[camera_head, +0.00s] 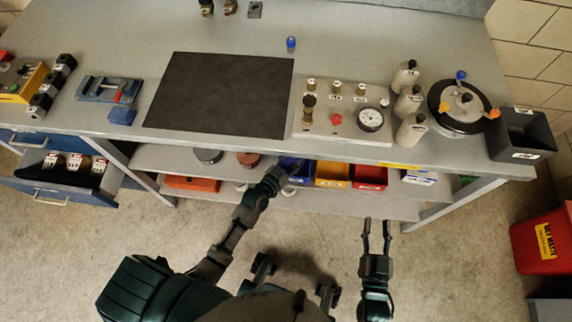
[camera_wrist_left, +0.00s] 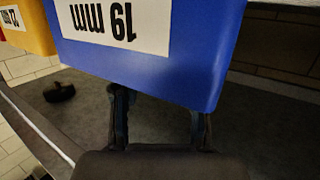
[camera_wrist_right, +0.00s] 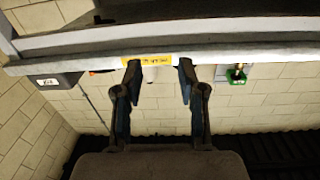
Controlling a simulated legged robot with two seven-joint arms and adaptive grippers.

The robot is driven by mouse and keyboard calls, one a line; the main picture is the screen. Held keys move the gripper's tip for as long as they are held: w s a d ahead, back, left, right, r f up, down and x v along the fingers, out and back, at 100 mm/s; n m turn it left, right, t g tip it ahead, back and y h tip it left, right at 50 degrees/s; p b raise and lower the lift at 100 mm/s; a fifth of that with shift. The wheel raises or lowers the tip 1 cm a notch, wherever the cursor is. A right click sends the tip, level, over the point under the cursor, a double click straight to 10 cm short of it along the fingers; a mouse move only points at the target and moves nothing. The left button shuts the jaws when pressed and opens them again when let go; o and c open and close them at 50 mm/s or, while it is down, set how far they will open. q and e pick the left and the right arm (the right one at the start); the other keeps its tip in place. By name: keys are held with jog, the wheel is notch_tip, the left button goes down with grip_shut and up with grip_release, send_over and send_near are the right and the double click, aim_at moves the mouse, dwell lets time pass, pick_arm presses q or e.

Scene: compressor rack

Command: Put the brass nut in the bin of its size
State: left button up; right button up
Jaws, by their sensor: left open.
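I cannot make out a loose brass nut in any view. The blue bin (camera_head: 296,172) stands on the shelf under the bench, left of a yellow bin (camera_head: 332,175) and a red bin (camera_head: 369,178). In the left wrist view the blue bin (camera_wrist_left: 220,50) fills the top, its "19 mm" label upside down. My left gripper (camera_wrist_left: 157,112) is open at this bin, its fingertips partly hidden by the bin's edge; I cannot tell whether they touch it. My right gripper (camera_head: 377,224) is open and empty in front of the bench; it also shows in the right wrist view (camera_wrist_right: 160,66).
The bench top holds a black mat (camera_head: 220,95), a fitting panel (camera_head: 345,118) with a gauge, several grey bottles (camera_head: 409,103) and a black bin (camera_head: 521,134). An open drawer (camera_head: 70,180) juts out at left. A red waste bin (camera_head: 540,245) stands at right.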

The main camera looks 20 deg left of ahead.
pick_arm(q)
jog(key=shift+r, duration=0.65)
jog(key=s+r+g+p, duration=0.1)
jog(key=s+r+g, duration=0.1)
jog(key=s, duration=0.8)
jog(key=s+r+g+y+p, duration=0.1)
jog(key=s+r, duration=0.3)
jog(key=s, duration=0.7)
jog(key=shift+s+r+n+g+p, duration=0.2)
jog(key=shift+r+n+g+p, duration=0.1)
jog(key=shift+r+g+p, duration=0.15)
pick_arm(e)
jog(key=s+d+f+g+h, duration=0.1)
jog(key=s+d+f+g, duration=0.1)
jog(key=s+f+g, duration=0.2)
notch_tip(320, 180, down, 4)
jog(key=shift+d+r+g+h, duration=0.25)
jog(key=shift+g+h, duration=0.15)
jog(key=shift+g, duration=0.6)
pick_arm(q)
jog(key=shift+f, duration=0.1)
pick_arm(e)
jog(key=shift+a, duration=0.2)
